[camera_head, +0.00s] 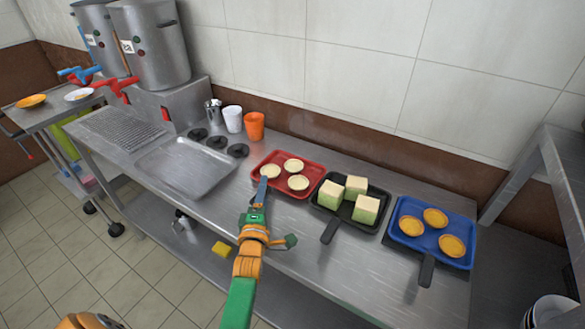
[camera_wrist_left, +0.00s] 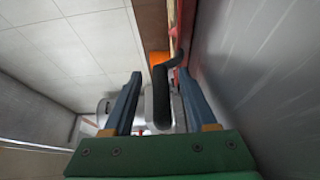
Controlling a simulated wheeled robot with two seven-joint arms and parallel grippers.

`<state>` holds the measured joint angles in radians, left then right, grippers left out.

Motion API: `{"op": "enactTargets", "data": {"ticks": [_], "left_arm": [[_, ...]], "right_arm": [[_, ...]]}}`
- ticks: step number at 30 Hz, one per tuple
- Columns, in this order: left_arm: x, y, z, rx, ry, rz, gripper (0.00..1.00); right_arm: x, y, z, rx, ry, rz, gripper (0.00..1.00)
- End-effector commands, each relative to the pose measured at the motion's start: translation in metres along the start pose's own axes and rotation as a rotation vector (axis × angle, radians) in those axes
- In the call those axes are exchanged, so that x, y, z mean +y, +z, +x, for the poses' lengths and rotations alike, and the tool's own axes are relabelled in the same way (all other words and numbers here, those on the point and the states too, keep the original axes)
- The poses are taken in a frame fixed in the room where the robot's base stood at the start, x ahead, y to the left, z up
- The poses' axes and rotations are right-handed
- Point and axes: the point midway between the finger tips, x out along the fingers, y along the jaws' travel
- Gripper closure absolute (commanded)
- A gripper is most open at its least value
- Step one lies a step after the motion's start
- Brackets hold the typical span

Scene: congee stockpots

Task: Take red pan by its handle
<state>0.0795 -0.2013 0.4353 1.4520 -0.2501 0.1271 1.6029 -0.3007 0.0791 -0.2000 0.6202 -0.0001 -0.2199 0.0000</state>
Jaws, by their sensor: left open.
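The red pan (camera_head: 316,171) lies on the steel counter in the head view with three pale round tarts in it. My left gripper (camera_head: 262,188) reaches over the counter to its near left edge, and there it covers the pan's handle. In the left wrist view the black handle (camera_wrist_left: 162,95) stands between the two open blue fingers of my left gripper (camera_wrist_left: 159,78), with a gap on either side. A strip of the red pan (camera_wrist_left: 178,48) shows beyond the fingertips. My right gripper is not in view.
A black pan (camera_head: 325,207) with pale green cubes and a blue pan (camera_head: 408,212) with orange tarts lie to the right. An empty steel tray (camera_head: 185,167), an orange cup (camera_head: 254,126) and a white cup (camera_head: 232,119) stand left. Large stockpots (camera_head: 155,50) stand at the back left.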

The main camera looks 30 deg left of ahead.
Motion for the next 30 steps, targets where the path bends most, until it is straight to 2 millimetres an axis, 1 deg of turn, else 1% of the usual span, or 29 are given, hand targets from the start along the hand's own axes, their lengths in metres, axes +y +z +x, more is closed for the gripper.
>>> {"op": "enactTargets", "data": {"ticks": [7,8,9,11,12,13,14,30], "left_arm": [[-0.0006,-0.0012,-0.0004,0.001,-0.001,0.0,0.43],[-0.0006,-0.0012,-0.0004,0.001,-0.001,0.0,0.51],[-0.0005,-0.0011,-0.0004,0.001,-0.001,0.0,0.61],[-0.0003,-0.0011,-0.0004,0.001,-0.001,0.0,0.78],[-0.0002,-0.001,-0.0003,0.001,0.0,0.0,0.88],[-0.0001,-0.001,-0.0003,0.001,0.0,0.0,0.96],[0.0,-0.001,-0.0003,0.001,0.0,0.0,1.0],[-0.0001,-0.0009,-0.0003,0.0,0.0,0.0,1.0]], "right_arm": [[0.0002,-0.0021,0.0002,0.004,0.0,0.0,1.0],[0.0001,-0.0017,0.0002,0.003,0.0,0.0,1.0],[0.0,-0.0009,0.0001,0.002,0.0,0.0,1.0],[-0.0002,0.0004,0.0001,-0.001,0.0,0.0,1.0],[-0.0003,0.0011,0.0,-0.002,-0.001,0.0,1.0],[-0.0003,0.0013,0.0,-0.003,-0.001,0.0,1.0],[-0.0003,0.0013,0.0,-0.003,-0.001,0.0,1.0],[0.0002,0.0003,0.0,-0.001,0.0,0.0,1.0]]}}
